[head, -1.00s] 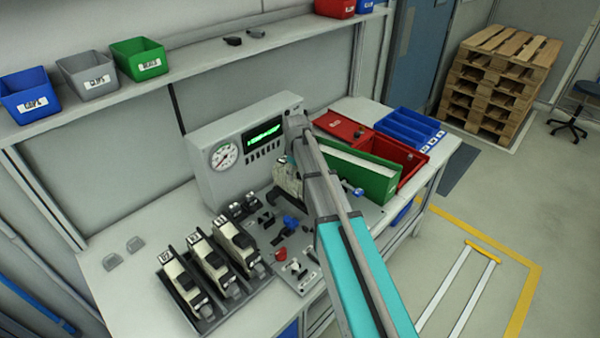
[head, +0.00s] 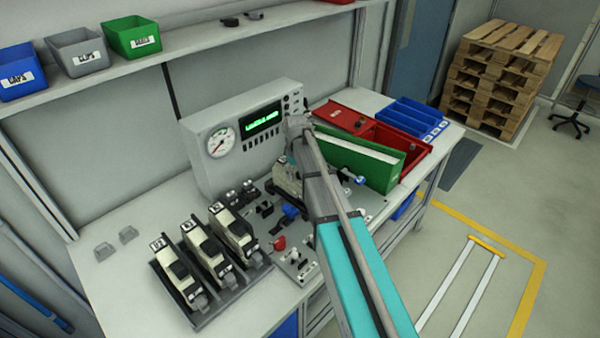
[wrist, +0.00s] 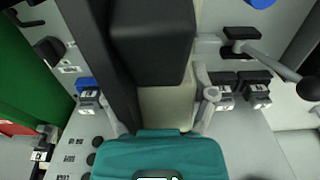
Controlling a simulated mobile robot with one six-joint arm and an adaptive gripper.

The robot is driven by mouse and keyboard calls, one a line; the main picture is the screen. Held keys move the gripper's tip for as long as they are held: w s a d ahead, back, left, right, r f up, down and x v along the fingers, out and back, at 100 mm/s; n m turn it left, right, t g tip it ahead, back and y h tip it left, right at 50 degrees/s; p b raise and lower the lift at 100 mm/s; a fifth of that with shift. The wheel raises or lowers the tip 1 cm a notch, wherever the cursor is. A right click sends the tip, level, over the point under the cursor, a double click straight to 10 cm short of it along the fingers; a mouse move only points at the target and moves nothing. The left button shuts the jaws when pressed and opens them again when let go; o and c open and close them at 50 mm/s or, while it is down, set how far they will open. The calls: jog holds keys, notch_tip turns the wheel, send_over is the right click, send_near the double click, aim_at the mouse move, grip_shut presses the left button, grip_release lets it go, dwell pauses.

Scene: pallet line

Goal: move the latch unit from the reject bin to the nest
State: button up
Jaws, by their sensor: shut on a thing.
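My gripper (wrist: 155,88) is shut on a cream and black latch unit (wrist: 168,110), which stands between its two grey fingers in the wrist view. In the head view the unit (head: 284,178) shows only partly, over the fixture plate (head: 345,207) in front of the grey gauge box; my arm hides much of it. I cannot tell whether it touches the plate. Which part of the plate is the nest is not clear. A red bin (head: 412,142), perhaps the reject bin, stands at the back right, partly behind a green bin.
Three similar cream and black units (head: 205,250) stand in a dark rack at the front left. The green bin (head: 375,174) is close right of my arm. The gauge box (head: 205,165) stands behind. A black ball-ended lever (wrist: 270,62) is beside the unit. Bench space at far left is mostly clear.

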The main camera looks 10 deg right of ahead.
jog(key=shift+f, duration=0.4)
dwell(0.3)
jog(key=o, duration=1.2)
jog(key=shift+o, duration=0.2)
jog(key=shift+s, duration=0.1)
dwell(0.4)
jog(key=shift+r, duration=0.15)
